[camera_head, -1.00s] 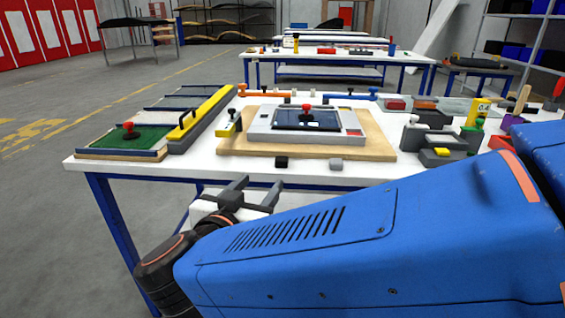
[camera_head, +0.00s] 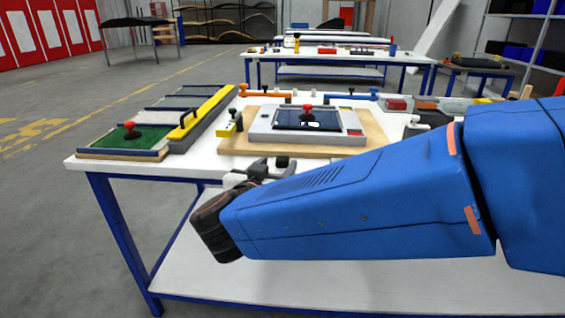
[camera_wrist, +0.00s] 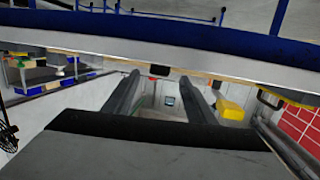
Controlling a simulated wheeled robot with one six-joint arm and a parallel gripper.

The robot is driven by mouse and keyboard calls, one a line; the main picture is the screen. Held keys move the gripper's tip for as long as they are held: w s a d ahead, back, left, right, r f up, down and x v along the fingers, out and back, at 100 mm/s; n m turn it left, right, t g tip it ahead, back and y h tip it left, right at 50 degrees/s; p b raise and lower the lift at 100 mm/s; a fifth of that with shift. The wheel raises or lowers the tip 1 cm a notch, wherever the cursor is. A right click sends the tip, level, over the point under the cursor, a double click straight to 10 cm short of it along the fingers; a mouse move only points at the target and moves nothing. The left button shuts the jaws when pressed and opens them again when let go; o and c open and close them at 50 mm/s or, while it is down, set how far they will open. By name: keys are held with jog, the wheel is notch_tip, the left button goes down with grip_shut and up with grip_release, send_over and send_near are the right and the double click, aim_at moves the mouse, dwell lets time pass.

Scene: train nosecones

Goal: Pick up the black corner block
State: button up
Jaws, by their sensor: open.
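The black corner block (camera_head: 282,161) is a small dark block on the white tabletop near its front edge, in front of the wooden board. My gripper (camera_head: 276,164) is open and empty at the table's front edge in the head view. Its fingers point toward the table and overlap the block's lower part in the picture. I cannot tell whether they touch the block. In the wrist view both fingers of my gripper (camera_wrist: 160,78) are spread apart with a gap between them. I cannot make out the block for sure there.
A wooden board (camera_head: 228,145) carries a grey panel (camera_head: 262,132) with a red-knobbed joystick (camera_head: 307,112) behind the block. A yellow bar (camera_head: 205,115) and a green pad (camera_head: 120,140) lie to the left. My arm hides the table's right front.

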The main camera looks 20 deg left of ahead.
aim_at(281, 161)
jog(key=w, duration=0.2)
jog(key=shift+w+f, duration=0.15)
jog(key=shift+w, duration=0.15)
jog(key=c, duration=1.1)
